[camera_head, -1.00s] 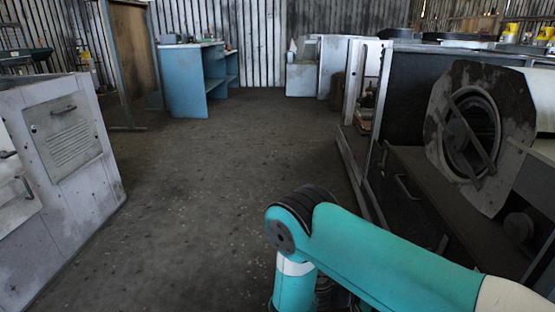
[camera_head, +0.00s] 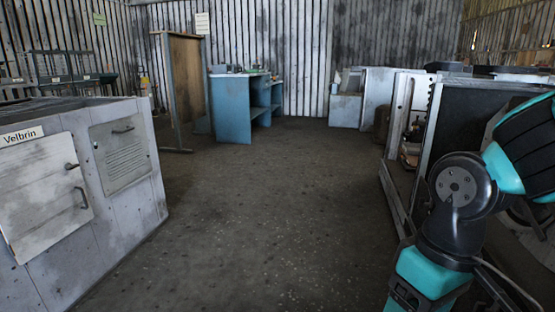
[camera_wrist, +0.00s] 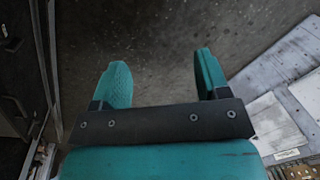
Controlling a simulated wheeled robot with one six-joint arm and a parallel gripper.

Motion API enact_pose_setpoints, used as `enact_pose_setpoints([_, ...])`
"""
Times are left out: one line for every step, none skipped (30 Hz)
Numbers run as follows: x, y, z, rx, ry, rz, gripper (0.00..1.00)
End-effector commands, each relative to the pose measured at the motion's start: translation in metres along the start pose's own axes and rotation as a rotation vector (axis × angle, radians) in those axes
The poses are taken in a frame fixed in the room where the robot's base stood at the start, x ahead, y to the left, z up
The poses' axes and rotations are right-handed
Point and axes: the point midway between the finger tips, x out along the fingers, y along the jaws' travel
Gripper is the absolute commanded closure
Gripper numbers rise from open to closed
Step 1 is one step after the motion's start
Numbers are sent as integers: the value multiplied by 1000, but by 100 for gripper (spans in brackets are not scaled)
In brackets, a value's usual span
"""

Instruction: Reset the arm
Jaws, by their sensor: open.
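My gripper (camera_wrist: 162,80) shows in the wrist view with its two teal fingers spread apart. It is open, and nothing is between the fingers except the view of the dark floor behind. In the head view, my teal and black arm is folded up at the right edge; the gripper itself is not visible there. The blower housing (camera_head: 540,215) at the right is mostly hidden behind my arm.
A grey cabinet labelled Velbrin (camera_head: 110,235) stands at the left. A blue bench (camera_head: 232,108) and a brown board (camera_head: 187,80) stand at the back. A dark metal frame (camera_head: 425,150) is at the right. The floor (camera_head: 270,200) between is clear.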

Motion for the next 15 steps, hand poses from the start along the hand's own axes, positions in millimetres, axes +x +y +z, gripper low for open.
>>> enact_pose_setpoints([-9, -11, 8, -29, 39, -34, 31])
enact_pose_setpoints([-14, -18, 12, -47, 58, -54, 31])
enact_pose_setpoints([-19, -27, 18, -72, 82, -81, 31])
enact_pose_setpoints([-23, -34, 22, -90, 99, -99, 31])
enact_pose_setpoints([-27, -40, 26, -108, 117, -117, 31])
enact_pose_setpoints([-31, -48, 33, -132, 138, -140, 31])
enact_pose_setpoints([-35, -54, 37, -150, 156, -156, 31])
enact_pose_setpoints([-38, -61, 42, -169, 172, -173, 31])
enact_pose_setpoints([-57, -62, 40, -164, 163, -170, 31])
enact_pose_setpoints([-64, -63, 39, -163, 160, -170, 31])
enact_pose_setpoints([-71, -64, 39, -163, 159, -169, 31])
enact_pose_setpoints([-79, -65, 39, -163, 159, -169, 31])
enact_pose_setpoints([-86, -66, 38, -162, 159, -169, 31])
enact_pose_setpoints([-93, -67, 38, -162, 159, -169, 31])
enact_pose_setpoints([-104, -68, 38, -162, 159, -169, 31])
